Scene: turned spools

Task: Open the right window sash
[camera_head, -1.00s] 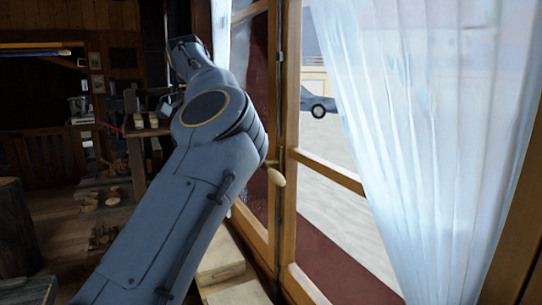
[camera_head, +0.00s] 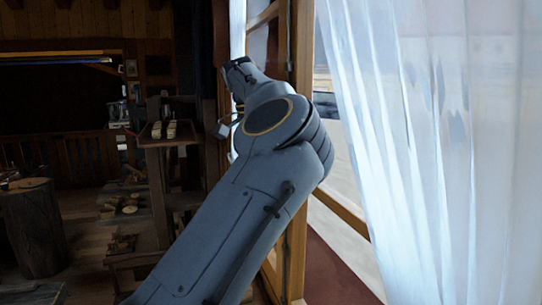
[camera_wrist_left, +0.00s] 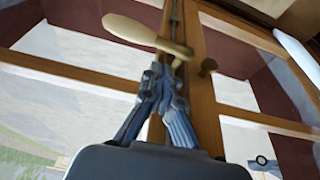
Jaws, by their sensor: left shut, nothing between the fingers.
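The wood-framed window stands right of centre in the head view, with a wooden stile (camera_head: 302,60) and a crossbar (camera_head: 340,212). My left arm crosses in front of it and hides its middle. In the left wrist view, my left gripper (camera_wrist_left: 165,72) is shut and empty, its fingertips just below a pale brass handle (camera_wrist_left: 140,32). I cannot tell whether they touch. A small round knob (camera_wrist_left: 208,66) sits on the wooden stile right of the handle. The handle is hidden in the head view. I cannot tell whether either sash is ajar. My right gripper is not in view.
A sheer white curtain (camera_head: 430,130) hangs over the window's right part. Left of my arm are a wooden shelf stand (camera_head: 168,140) with small spools, a tree-stump block (camera_head: 35,225) and low piles of wood pieces (camera_head: 122,205). Bare floor shows between them.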

